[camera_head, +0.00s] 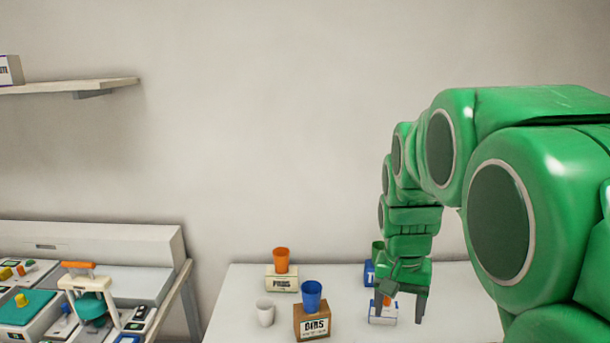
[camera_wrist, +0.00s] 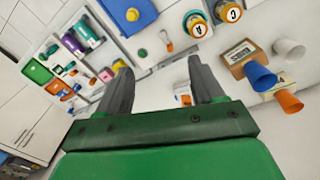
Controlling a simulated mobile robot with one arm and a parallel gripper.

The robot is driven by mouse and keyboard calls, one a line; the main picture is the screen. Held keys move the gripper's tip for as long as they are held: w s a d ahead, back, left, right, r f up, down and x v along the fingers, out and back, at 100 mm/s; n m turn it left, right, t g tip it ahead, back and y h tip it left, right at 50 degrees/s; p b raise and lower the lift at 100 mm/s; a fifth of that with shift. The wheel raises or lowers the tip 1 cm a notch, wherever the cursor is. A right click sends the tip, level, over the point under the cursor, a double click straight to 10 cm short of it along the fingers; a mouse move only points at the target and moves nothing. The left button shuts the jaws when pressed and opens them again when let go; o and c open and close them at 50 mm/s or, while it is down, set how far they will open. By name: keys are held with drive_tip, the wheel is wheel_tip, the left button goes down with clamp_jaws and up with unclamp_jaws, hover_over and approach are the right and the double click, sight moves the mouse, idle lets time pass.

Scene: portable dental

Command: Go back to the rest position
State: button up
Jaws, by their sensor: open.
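My gripper (camera_head: 400,308) is low over the white table at the right in the head view, fingers pointing down. It also shows in the wrist view (camera_wrist: 160,66), with its two dark fingers spread apart and nothing visibly held between them. A small white and blue box (camera_head: 383,318) with a bit of orange above it is beside the left finger and partly hidden by it. I cannot tell whether the finger touches it. A blue box (camera_head: 369,274) with a green cup (camera_head: 377,251) on it stands behind my gripper, partly hidden.
On the table (camera_head: 240,300), a cream box (camera_head: 282,284) bears an orange cup (camera_head: 281,260), and a brown box (camera_head: 312,328) bears a blue cup (camera_head: 312,296). A white cup (camera_head: 265,313) stands beside them. A cluttered bench is at left, below a wall shelf (camera_head: 90,86).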

drive_tip(key=s+a+f+n+g, duration=0.1)
drive_tip(key=s+n, duration=0.1)
drive_tip(key=s, duration=1)
drive_tip(key=s+a+f+n, duration=0.1)
drive_tip(key=s+f+n, duration=0.1)
drive_tip(key=s, duration=1)
drive_tip(key=shift+s+a+g+y, duration=0.25)
drive_tip(key=shift+a+g+y, duration=0.05)
drive_tip(key=shift+a+g, duration=0.1)
